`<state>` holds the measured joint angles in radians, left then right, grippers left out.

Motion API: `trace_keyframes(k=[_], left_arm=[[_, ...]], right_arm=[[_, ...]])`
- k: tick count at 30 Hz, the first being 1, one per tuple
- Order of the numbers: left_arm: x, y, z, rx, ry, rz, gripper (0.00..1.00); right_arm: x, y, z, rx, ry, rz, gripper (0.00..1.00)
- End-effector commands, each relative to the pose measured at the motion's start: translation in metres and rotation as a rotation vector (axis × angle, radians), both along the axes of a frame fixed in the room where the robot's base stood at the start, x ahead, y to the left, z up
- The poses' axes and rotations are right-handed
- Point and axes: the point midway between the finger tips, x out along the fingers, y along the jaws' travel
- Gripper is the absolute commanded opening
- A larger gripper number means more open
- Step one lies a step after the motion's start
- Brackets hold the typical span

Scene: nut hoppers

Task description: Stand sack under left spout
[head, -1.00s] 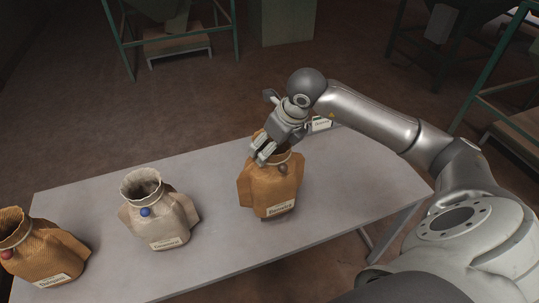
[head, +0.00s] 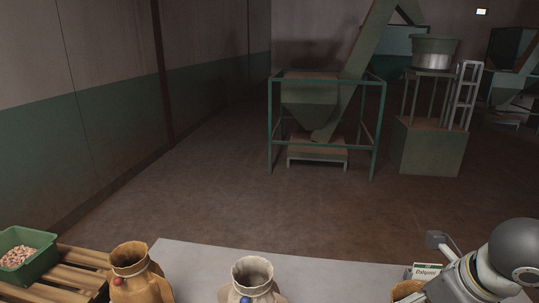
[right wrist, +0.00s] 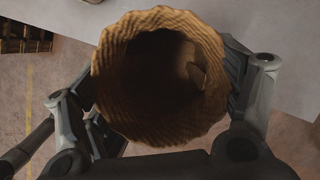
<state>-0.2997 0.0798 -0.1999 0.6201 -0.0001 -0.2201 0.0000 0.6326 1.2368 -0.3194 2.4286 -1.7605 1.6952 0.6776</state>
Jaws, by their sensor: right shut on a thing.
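My right gripper (right wrist: 165,85) is shut on the brown sack (right wrist: 158,125), its fingers on either side of the open, dark mouth. In the head view only the rim of this sack (head: 406,289) shows at the bottom edge, beside my right arm. Whether its base touches the table is hidden. The left hopper (head: 312,97) stands across the room in a green frame. Its slanted spout (head: 323,134) ends above a low, empty-looking stand (head: 318,154). My left gripper is not in view.
The grey table (head: 205,260) carries an orange sack (head: 140,286) with a red dot and a cream sack (head: 252,274) with a blue one. A green crate (head: 40,262) stands at left. Open floor (head: 230,200) lies before the hopper. A green block (head: 428,148) stands right of it.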

Motion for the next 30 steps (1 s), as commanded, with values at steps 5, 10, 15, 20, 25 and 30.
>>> trace_keyframes(k=[5,10,15,20,25,30], left_arm=[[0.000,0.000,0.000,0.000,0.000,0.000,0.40],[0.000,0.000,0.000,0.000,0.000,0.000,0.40],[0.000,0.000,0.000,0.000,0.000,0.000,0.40],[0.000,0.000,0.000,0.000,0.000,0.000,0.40],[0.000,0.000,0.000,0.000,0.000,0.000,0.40],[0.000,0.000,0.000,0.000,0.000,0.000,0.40]], right_arm=[[0.000,0.012,-0.012,0.000,0.004,0.234,0.45],[0.000,0.027,-0.023,0.003,0.001,0.507,0.45],[-0.001,0.042,-0.033,0.005,0.000,0.782,0.45],[-0.002,0.054,-0.043,0.003,-0.002,1.053,0.45],[-0.005,0.067,-0.052,0.002,0.000,1.355,0.45],[-0.008,0.078,-0.062,0.002,0.001,1.674,0.45]])
